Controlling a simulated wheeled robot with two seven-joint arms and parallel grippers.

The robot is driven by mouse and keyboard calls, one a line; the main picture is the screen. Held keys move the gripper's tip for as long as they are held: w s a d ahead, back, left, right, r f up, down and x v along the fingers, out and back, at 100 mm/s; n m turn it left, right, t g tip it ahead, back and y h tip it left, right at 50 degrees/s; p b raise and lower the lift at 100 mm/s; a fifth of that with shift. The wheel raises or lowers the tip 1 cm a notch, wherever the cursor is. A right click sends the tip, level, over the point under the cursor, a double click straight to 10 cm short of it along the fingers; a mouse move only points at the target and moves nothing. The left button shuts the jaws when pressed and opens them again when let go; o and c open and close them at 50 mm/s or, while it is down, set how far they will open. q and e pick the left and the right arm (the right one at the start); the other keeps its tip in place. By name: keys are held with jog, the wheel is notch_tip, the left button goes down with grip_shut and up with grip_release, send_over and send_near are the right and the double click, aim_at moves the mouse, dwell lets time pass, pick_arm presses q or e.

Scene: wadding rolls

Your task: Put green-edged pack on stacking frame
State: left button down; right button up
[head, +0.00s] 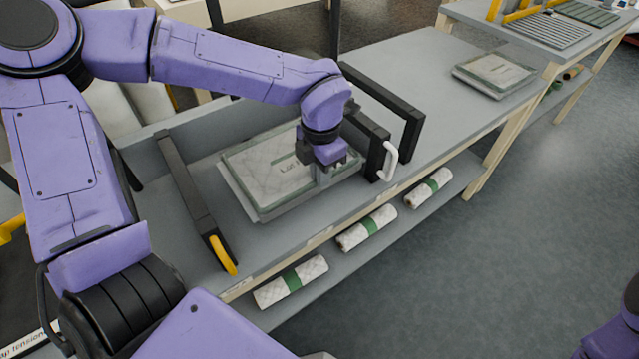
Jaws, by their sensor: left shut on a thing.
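A flat white, marbled pack with a green edge and dark lettering (262,167) lies level between the dark bars of the stacking frame (190,190), over a grey plate or tray. My left gripper (325,178) reaches down from above and is shut on the pack's right end; its fingers hide that part. I cannot tell whether the pack rests fully on the surface below. A similar pack (495,72) lies on the far right of the bench. My right gripper is out of view; only a bit of my right arm shows at the lower right.
The frame has a yellow grip (222,255) at front left and a white handle (389,161) at right. Several green-banded rolls (367,228) lie on the lower shelf. Another table with racks stands at upper right.

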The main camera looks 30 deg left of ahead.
aim_at(320, 192)
pick_arm(q)
notch_tip(320, 192, down, 4)
jog(key=shift+f, duration=0.1)
jog(key=shift+s+f, duration=0.1)
jog(key=c, duration=1.2)
grip_release()
jog(key=shift+o, duration=0.2)
notch_tip(320, 192, up, 12)
jog(key=shift+r+p, duration=0.2)
jog(key=shift+p, duration=0.25)
